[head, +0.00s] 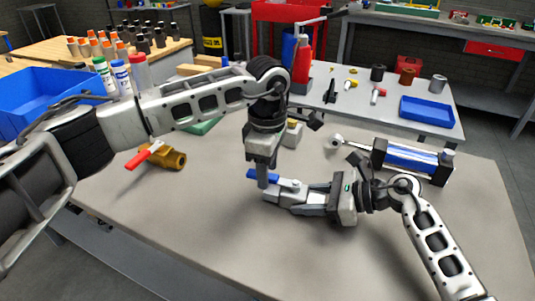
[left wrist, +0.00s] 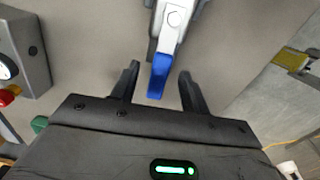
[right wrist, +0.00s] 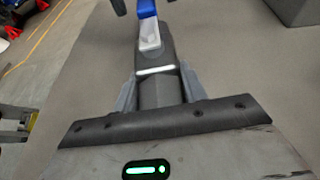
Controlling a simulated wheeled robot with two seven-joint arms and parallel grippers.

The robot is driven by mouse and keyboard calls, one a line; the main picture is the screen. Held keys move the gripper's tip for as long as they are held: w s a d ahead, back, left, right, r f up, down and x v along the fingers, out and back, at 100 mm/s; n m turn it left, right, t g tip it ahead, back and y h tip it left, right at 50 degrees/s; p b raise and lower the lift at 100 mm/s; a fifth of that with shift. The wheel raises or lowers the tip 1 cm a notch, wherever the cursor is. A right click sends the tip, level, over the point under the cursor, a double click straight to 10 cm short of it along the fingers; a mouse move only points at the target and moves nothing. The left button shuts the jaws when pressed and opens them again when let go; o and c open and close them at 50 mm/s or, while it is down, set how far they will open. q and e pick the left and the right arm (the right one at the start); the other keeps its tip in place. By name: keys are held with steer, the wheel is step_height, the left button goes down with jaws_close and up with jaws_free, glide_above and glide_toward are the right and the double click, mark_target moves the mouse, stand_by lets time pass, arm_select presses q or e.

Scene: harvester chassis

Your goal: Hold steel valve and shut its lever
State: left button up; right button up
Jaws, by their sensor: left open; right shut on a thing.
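The steel valve (head: 293,187) with a blue lever (head: 262,175) is at the middle of the table. My right gripper (head: 300,200) is shut on its grey body, which also shows between the fingers in the right wrist view (right wrist: 156,92). My left gripper (head: 264,181) reaches down from above at the lever. In the left wrist view its two fingers (left wrist: 160,82) are open, one on each side of the lever's blue end (left wrist: 157,78), with gaps on both sides. The blue end also shows at the top of the right wrist view (right wrist: 147,8).
A brass valve (head: 170,160) with a red lever lies to the left. A blue cylinder (head: 410,158) lies at the right back. A blue bin (head: 50,98) stands at the far left. The table front is clear.

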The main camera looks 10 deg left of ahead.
arm_select(q)
steer(key=shift+f, duration=0.1)
jaws_close()
steer(key=shift+s+n, duration=0.65)
steer(key=shift+n, duration=0.65)
steer(key=shift+s+d+n, duration=0.1)
steer(key=shift+s+n, duration=0.3)
steer(key=shift+n, duration=0.3)
steer(key=shift+s+d+n, duration=0.1)
steer(key=shift+s+n, duration=0.15)
steer(key=shift+n, duration=0.25)
